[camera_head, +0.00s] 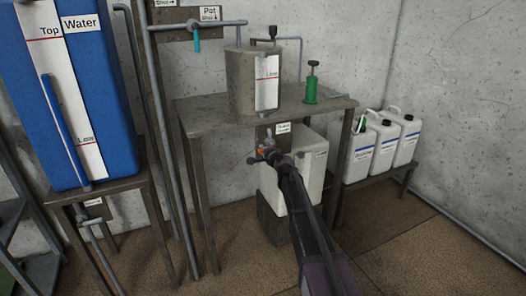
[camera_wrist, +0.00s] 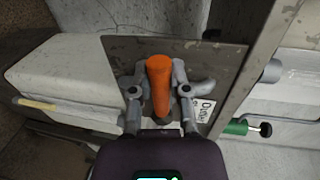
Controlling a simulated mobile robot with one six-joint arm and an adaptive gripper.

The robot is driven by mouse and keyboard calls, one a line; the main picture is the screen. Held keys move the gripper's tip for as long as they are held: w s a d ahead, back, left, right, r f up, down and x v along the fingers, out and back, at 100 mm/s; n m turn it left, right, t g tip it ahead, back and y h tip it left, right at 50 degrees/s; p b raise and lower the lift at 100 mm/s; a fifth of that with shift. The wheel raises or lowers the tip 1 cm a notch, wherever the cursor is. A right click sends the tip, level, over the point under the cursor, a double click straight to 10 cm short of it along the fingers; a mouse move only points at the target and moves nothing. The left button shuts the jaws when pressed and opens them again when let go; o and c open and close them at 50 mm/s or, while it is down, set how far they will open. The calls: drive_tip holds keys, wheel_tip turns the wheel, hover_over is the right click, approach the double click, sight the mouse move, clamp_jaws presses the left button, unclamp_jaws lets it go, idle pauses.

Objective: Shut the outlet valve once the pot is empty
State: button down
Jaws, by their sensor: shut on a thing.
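The pot (camera_head: 240,80) is a grey metal vessel with a level strip, standing on a metal table; its inside is hidden. The outlet valve's orange handle (camera_wrist: 159,88) sits between the two fingers of my gripper (camera_wrist: 157,92) in the wrist view. My gripper is shut on this handle. A label (camera_wrist: 203,112) is beside the handle, partly hidden by the gripper.
A white container (camera_head: 310,165) stands on a block under the table (camera_head: 200,112). A blue water tank (camera_head: 103,100) stands at left. A teal-handled valve (camera_head: 196,40) is on the upper pipe. A green pump bottle (camera_head: 310,88) is on the table. White jugs (camera_head: 385,148) stand at right.

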drive_tip(key=shift+w, duration=0.1)
drive_tip(key=c, duration=0.6)
unclamp_jaws()
